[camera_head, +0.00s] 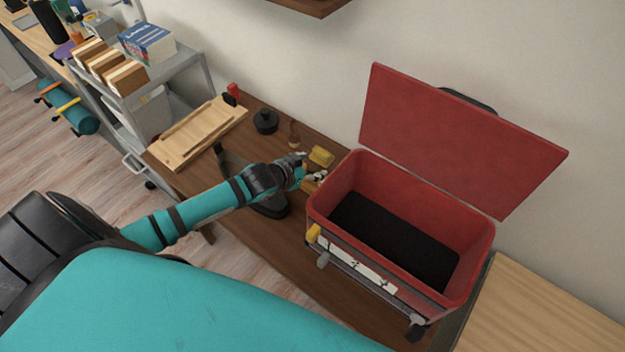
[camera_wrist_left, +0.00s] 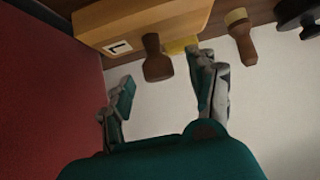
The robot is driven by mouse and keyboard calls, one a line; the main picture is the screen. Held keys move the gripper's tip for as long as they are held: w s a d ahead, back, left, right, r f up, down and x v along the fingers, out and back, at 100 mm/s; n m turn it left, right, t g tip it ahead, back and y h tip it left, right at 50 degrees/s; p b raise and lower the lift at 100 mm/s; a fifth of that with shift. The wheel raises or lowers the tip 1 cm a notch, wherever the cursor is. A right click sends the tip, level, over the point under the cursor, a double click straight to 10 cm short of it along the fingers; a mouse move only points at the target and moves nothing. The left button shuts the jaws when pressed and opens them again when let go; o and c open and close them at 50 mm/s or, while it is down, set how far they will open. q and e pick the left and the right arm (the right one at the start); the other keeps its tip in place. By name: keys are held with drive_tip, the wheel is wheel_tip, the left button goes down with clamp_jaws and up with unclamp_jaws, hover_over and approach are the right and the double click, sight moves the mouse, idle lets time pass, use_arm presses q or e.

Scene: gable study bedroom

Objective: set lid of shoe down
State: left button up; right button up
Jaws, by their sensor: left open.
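A large red box (camera_head: 325,200) with a black inner floor stands open on the brown desk. Its red lid (camera_head: 455,135) is tilted up against the wall behind it. No separate shoe lid can be made out. My left gripper (camera_head: 312,178) is at the box's left outer side, below the raised lid and apart from it. In the left wrist view the gripper (camera_wrist_left: 165,85) has its fingers spread, with nothing between them. A red surface (camera_wrist_left: 45,95) of the box or lid fills the left of that view. My right gripper is not in view.
A small yellow block (camera_head: 321,156), a brown brush (camera_head: 295,134) and a black tin (camera_head: 265,121) lie near the left gripper. A wooden tray (camera_head: 200,130) lies farther left. The wrist view shows a labelled wooden box (camera_wrist_left: 160,18).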

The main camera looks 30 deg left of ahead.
use_arm(q)
drive_tip(key=shift+x, duration=0.95)
drive_tip(key=shift+c, duration=0.3)
clamp_jaws()
